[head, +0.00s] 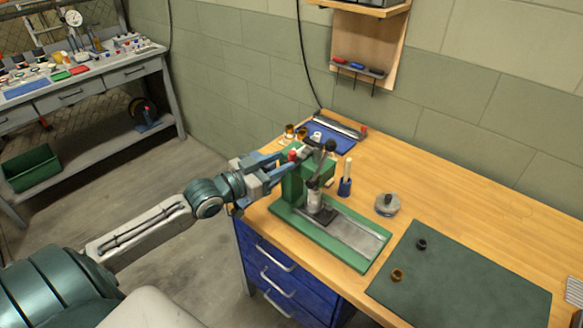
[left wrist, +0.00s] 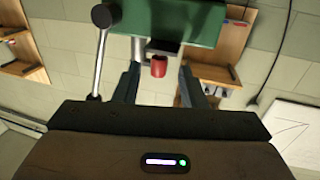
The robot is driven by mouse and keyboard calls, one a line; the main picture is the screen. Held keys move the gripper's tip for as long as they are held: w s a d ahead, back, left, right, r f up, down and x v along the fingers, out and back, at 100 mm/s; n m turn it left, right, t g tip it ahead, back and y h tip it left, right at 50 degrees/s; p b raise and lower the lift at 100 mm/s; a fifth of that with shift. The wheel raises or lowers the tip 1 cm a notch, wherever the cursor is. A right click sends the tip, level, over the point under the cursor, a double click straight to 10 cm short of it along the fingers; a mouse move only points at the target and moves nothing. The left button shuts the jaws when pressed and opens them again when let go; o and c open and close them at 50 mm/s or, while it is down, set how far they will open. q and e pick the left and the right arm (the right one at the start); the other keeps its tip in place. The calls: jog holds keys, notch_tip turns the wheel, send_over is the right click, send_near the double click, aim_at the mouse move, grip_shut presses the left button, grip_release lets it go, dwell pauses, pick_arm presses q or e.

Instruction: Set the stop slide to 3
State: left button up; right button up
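A green press (head: 292,187) stands on its green base plate on the wooden bench. A small red knob (head: 292,155) sits on its upper side; it also shows in the left wrist view (left wrist: 158,66), hanging from a dark bracket below a green block (left wrist: 170,22). It looks like the stop slide's handle, but no scale or number is readable. My left gripper (head: 281,160) is at the press head. In the left wrist view its two fingers (left wrist: 159,85) stand apart on both sides of the red knob, with gaps visible. My right gripper is not in view.
The press lever with a black knob (head: 330,145) is close to my left gripper. A blue holder (head: 345,186), a round grey weight-like part (head: 387,204) and a dark green mat (head: 455,285) lie to the right. A blue tray (head: 335,137) is behind.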

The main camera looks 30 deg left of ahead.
aim_at(289, 158)
pick_arm(q)
jog(key=shift+b+x, duration=0.65)
jog(key=shift+x, duration=1.4)
grip_shut()
